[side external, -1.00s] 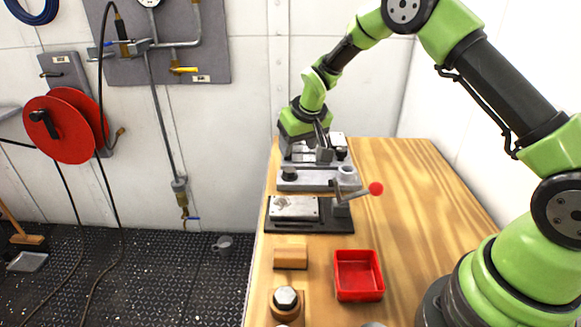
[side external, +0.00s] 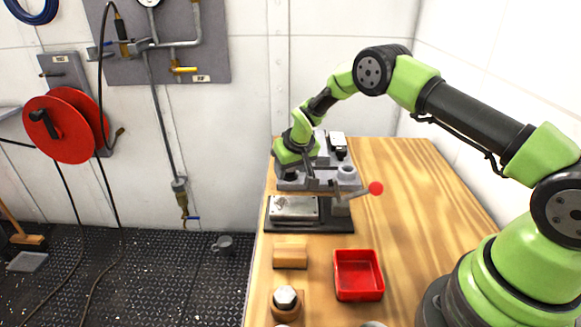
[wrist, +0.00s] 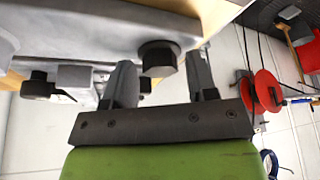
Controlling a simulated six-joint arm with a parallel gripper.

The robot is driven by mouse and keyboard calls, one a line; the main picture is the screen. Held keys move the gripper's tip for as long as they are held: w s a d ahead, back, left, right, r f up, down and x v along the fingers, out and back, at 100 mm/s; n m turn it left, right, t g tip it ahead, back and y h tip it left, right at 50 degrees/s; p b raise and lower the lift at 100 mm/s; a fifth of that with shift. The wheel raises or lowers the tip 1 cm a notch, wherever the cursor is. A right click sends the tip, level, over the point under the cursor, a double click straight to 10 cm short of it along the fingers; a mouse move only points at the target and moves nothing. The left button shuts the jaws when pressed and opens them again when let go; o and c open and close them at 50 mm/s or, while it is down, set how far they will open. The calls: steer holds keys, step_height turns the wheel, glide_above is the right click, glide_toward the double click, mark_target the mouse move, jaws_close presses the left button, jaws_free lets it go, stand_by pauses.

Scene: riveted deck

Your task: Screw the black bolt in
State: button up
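The black bolt (wrist: 158,58) stands out of a grey metal plate (wrist: 95,28) in the wrist view, which shows the scene tipped over. My gripper (wrist: 160,68) is open, with one finger on each side of the bolt head and a visible gap to both. In the side external view the black bolt (side external: 288,177) is a small dark shape at the left of the grey plate (side external: 318,187). My gripper (side external: 309,181) is low over this plate, and its fingers are hard to tell from the grey metal. The bolt's shank is hidden.
A clamp with a red-knobbed lever (side external: 376,188) stands just in front of the plate. A round grey boss (side external: 347,173) is on the plate's right. The table's right side is clear.

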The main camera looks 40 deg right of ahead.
steer(key=c, duration=0.7)
steer(key=shift+a+m+h, duration=0.1)
steer(key=shift+m+h, duration=0.5)
steer(key=shift+m, duration=1)
steer(key=o, duration=0.9)
steer(key=v, duration=1)
steer(key=shift+w+r, duration=0.1)
steer(key=shift+w, duration=0.15)
